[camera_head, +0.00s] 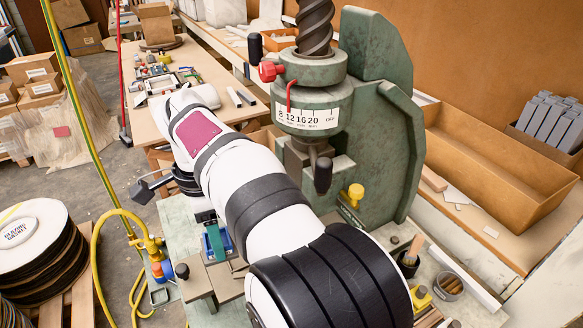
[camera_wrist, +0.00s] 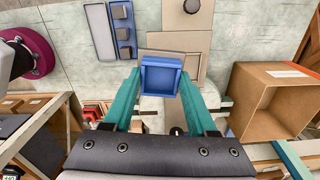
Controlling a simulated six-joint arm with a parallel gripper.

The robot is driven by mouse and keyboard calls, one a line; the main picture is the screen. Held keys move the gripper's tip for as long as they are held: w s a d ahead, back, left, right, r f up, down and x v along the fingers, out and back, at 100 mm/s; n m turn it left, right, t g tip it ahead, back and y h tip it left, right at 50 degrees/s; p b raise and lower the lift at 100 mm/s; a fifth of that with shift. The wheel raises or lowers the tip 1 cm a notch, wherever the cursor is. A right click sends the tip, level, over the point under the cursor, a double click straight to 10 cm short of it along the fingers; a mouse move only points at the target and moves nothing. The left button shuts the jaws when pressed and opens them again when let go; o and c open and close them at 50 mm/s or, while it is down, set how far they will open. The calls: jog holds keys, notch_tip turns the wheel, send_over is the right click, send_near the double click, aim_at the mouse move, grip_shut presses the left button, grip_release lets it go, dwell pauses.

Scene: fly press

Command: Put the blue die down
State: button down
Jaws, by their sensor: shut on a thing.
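The blue die (camera_wrist: 161,76) is a square block with a raised rim and a recessed face in the wrist view. It sits between the teal fingertips of my gripper (camera_wrist: 160,84), which is shut on it. Grey-green bench surface and beige plates (camera_wrist: 180,42) show beyond and around the die; I cannot tell its height above them. In the head view my arm hides most of the gripper; a teal finger (camera_head: 215,241) shows against something blue, and I cannot tell die from tray there.
A blue tray (camera_wrist: 114,32) with grey blocks lies beyond the left finger. A dark block (camera_wrist: 191,6) stands on a beige plate. An open cardboard box (camera_wrist: 240,104) is at right. The green fly press (camera_head: 383,120) stands right of my arm; a yellow hose (camera_head: 95,240) is left.

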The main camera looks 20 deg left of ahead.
jog(key=w+f+m, duration=0.3)
jog(key=w+m, duration=0.5)
jog(key=m, duration=0.8)
jog(key=shift+m, duration=0.3)
jog(key=f, duration=0.9)
jog(key=shift+s+a+f, duration=0.1)
jog(key=shift+a+f, duration=0.15)
grip_release()
notch_tip(320, 180, up, 12)
